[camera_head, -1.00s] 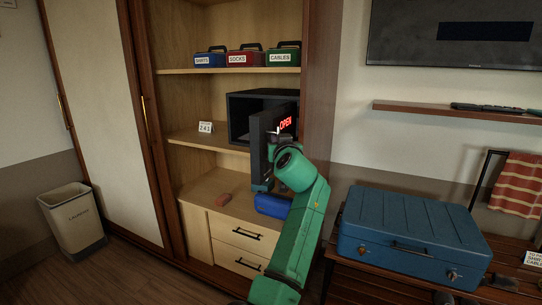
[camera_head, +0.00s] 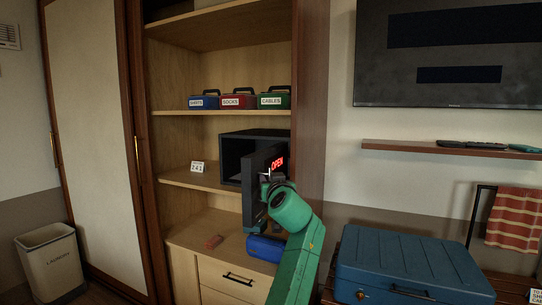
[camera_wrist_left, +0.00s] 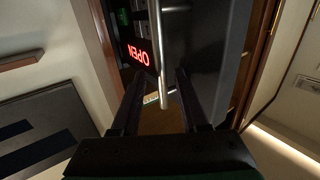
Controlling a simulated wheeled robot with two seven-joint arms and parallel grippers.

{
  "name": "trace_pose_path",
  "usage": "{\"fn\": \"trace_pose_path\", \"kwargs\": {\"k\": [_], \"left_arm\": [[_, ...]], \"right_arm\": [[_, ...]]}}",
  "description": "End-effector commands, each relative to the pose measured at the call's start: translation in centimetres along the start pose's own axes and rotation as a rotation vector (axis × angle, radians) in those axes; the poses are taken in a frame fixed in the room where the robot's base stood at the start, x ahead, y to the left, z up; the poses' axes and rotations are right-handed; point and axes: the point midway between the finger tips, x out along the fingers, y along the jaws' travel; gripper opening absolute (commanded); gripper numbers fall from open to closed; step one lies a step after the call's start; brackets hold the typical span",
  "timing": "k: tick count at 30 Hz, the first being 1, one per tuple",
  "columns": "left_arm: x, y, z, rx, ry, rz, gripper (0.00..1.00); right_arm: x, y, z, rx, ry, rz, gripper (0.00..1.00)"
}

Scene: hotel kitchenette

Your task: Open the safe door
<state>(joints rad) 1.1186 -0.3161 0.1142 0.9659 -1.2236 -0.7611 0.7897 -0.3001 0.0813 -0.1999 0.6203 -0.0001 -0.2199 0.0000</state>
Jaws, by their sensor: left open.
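The dark safe (camera_head: 255,135) stands on a middle shelf of the wooden closet, with its front partly open to view. Its door (camera_head: 250,210) is swung outward, hinged on the right, and a red OPEN display (camera_head: 277,163) glows on its face. My left gripper (camera_head: 268,182) is at the door's front face, its fingers mostly hidden by my green wrist. In the left wrist view, my left gripper (camera_wrist_left: 158,82) is open, with the silvery bar handle (camera_wrist_left: 157,50) showing between its fingers. Contact with the handle cannot be told. My right gripper is not in view.
Labelled boxes in blue (camera_head: 204,102), red (camera_head: 238,102) and green (camera_head: 273,102) stand on the shelf above. A 241 card (camera_head: 197,167) is left of the safe. A reddish block (camera_head: 213,242) and blue object (camera_head: 262,247) lie below. A blue suitcase (camera_head: 410,260) is at right.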

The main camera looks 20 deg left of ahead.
Motion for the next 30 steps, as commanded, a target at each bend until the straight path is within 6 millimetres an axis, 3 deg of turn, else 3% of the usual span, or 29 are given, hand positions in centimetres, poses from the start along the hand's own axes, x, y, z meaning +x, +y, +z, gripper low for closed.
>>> {"fn": "trace_pose_path", "kwargs": {"k": [11, 23, 30], "left_arm": [[0.0, 0.1, -7.3, -0.001, 0.003, 0.001, 0.44], [0.0, 0.0, -17.9, 0.001, 0.002, 0.000, 0.44], [0.1, 0.1, -19.4, 0.001, -0.001, 0.000, 0.44]], "right_arm": [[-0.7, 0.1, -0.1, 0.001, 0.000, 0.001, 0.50], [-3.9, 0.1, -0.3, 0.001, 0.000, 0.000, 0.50], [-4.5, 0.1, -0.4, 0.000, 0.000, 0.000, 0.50]]}}
